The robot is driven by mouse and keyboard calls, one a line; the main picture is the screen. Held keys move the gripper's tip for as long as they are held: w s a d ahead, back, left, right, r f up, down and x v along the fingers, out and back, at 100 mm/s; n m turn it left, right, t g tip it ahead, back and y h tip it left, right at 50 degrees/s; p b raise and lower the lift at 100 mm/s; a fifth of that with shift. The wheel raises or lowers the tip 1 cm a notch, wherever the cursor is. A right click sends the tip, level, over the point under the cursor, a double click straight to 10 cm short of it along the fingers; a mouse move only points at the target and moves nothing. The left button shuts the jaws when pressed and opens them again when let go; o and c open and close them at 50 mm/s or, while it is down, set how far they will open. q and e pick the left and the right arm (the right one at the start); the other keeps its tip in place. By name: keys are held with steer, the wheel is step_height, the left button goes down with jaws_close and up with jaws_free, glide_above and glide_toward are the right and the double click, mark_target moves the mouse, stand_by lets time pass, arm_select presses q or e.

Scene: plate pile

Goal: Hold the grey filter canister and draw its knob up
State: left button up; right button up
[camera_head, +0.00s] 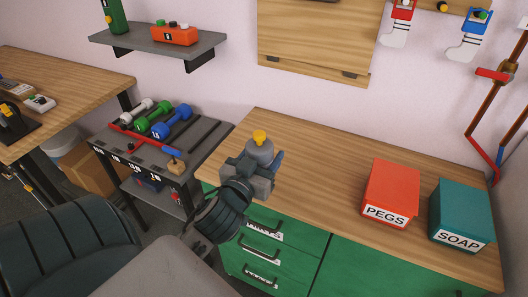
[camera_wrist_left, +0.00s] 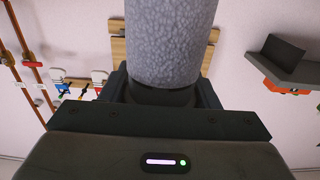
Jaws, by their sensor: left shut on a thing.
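The grey filter canister (camera_head: 260,153) is near the left end of the wooden counter, with its yellow knob (camera_head: 259,136) on top. My left gripper (camera_head: 250,176) is shut on the canister, with the knob end above the jaws. In the left wrist view, the canister's mottled grey body (camera_wrist_left: 172,42) fills the space between the jaws (camera_wrist_left: 168,95) and runs out of the top edge. The knob does not show there. The canister's lower part is hidden by the gripper in the head view, so I cannot tell whether it touches the counter. My right gripper is not in view.
A red PEGS box (camera_head: 391,190) and a teal SOAP box (camera_head: 463,212) stand on the counter's right side. A rack with dumbbells (camera_head: 160,125) is to the left. A wall shelf (camera_head: 160,45) is above it. The counter's middle (camera_head: 325,175) is clear.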

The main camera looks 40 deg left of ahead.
arm_select(q)
steer(key=w+a+f+p, duration=0.1)
steer(key=w+a+f, duration=0.1)
steer(key=w, duration=0.5)
steer(key=w+a+f+p, duration=0.1)
steer(key=w+f, duration=0.1)
steer(key=w, duration=0.6)
steer(key=shift+w+a+f, duration=0.3)
steer(key=shift+a+f, duration=0.05)
steer(key=shift+f, duration=0.1)
